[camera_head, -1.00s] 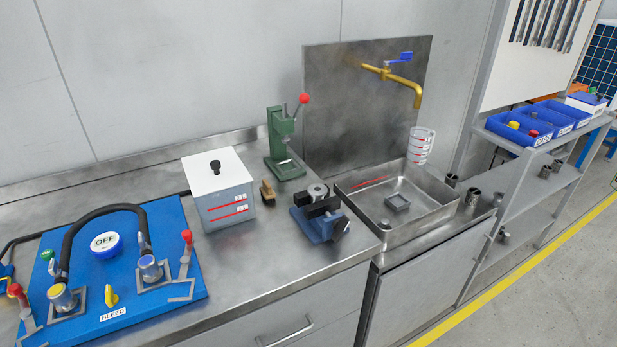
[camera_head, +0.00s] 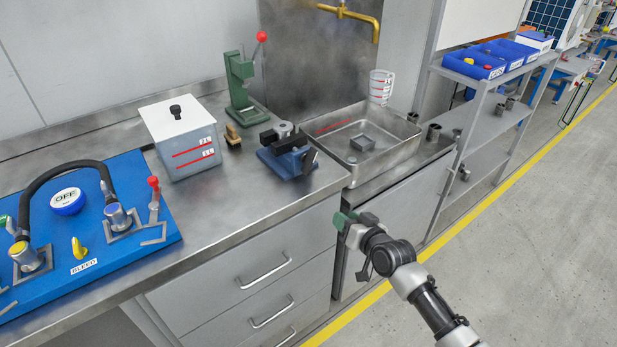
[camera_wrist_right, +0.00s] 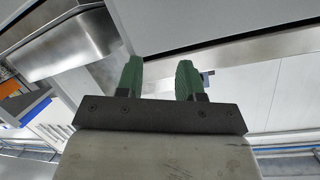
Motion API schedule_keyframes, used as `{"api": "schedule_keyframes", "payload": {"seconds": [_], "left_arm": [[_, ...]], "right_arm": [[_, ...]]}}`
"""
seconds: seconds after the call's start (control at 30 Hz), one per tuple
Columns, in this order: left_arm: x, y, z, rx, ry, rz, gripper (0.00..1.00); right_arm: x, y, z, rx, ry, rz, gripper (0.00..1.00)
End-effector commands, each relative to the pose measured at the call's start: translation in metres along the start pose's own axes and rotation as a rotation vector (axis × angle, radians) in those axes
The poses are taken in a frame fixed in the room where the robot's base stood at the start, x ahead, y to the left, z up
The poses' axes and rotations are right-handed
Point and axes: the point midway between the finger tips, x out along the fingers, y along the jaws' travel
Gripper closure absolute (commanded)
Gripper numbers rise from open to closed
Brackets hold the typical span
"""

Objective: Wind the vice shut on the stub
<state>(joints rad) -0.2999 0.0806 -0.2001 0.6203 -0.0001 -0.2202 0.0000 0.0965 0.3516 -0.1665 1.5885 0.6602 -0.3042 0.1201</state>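The vice (camera_head: 287,155) is a blue block with black jaws near the front right edge of the steel bench, beside the sink. A round grey metal piece, which looks like the stub (camera_head: 284,129), stands upright at its jaws. Its dark handle is at the right front side. Whether the jaws touch the stub cannot be told. My right gripper (camera_head: 345,218) is in front of the bench, below and right of the vice and apart from it. In the right wrist view its two green fingers (camera_wrist_right: 158,78) are apart with nothing between them. My left gripper is not in view.
A white lidded box (camera_head: 184,140), a small brush (camera_head: 232,134) and a green press (camera_head: 243,88) stand behind and left of the vice. The sink (camera_head: 397,150) is right of it. A blue pump panel (camera_head: 105,245) fills the left. Open floor lies right of the bench.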

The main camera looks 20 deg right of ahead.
Motion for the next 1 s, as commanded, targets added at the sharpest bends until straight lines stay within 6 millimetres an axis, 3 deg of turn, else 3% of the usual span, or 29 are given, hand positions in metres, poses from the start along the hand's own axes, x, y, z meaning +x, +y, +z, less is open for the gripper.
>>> {"api": "schedule_keyframes", "payload": {"seconds": [0.03, 0.1, 0.23, 0.37, 0.8, 1.0], "left_arm": [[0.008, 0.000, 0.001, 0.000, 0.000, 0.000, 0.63], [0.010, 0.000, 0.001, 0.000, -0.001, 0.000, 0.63], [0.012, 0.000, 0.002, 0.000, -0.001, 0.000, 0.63], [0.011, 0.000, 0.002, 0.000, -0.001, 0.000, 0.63], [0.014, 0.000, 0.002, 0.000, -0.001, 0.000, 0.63], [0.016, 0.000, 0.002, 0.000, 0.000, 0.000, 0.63]], "right_arm": [[0.000, -0.017, -0.031, 0.008, 0.060, -0.056, 0.63], [-0.004, -0.038, -0.063, 0.023, 0.115, -0.117, 0.63], [-0.011, -0.059, -0.094, 0.036, 0.165, -0.180, 0.63], [-0.005, -0.065, -0.101, 0.042, 0.174, -0.192, 0.63], [0.070, -0.078, -0.114, 0.039, 0.172, -0.189, 0.63], [0.089, -0.082, -0.116, 0.039, 0.171, -0.189, 0.63]]}}
